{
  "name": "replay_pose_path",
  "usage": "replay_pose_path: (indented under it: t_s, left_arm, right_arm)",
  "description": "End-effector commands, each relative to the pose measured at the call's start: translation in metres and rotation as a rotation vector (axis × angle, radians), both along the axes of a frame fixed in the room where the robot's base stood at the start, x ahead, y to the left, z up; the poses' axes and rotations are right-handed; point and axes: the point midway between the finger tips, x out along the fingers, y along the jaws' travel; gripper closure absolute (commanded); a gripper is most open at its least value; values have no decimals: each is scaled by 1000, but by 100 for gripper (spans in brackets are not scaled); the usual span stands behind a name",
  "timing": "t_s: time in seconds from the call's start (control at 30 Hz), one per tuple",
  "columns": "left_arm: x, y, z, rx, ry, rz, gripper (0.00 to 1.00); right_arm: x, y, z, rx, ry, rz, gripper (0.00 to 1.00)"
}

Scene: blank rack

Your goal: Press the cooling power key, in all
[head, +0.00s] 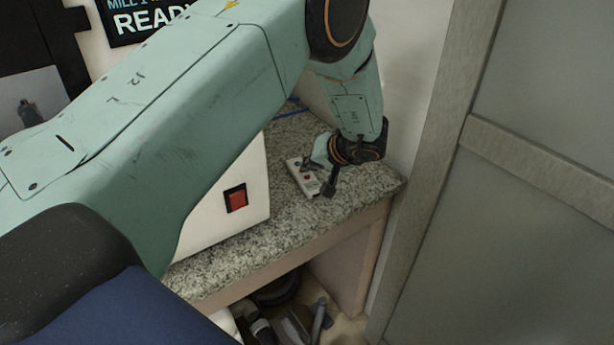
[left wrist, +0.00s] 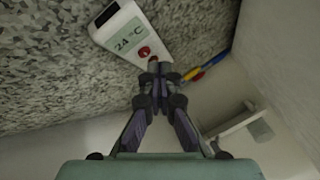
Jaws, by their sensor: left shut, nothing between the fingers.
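A small white remote (head: 296,165) lies on the speckled granite counter, partly hidden by my left gripper (head: 320,178). In the left wrist view the remote (left wrist: 122,32) has a display reading "24 °C" and a red key (left wrist: 143,52) near its lower end. My left gripper (left wrist: 158,72) is shut and empty. Its fingertips are at the lower end of the remote, close to the red key; I cannot tell whether they touch it. Other keys near the tips are hidden or too small to make out. My right gripper is not in view.
A white machine housing with a red switch (head: 236,198) stands left of the remote on the counter (head: 240,255). Blue and yellow items (left wrist: 205,68) lie by the wall in the left wrist view. A grey door (head: 540,200) is at the right. Several objects lie under the counter.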

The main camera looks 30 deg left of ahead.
Motion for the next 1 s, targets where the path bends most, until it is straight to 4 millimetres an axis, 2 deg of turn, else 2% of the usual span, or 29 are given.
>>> replay_pose_path:
  t_s: [0.77, 1.0]
  left_arm:
    - [0, 0, 0, 0, 0, 0, 100]
    - [0, 0, -5, 0, 1, -1, 100]
  right_arm:
    - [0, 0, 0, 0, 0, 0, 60]
    - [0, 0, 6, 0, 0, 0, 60]
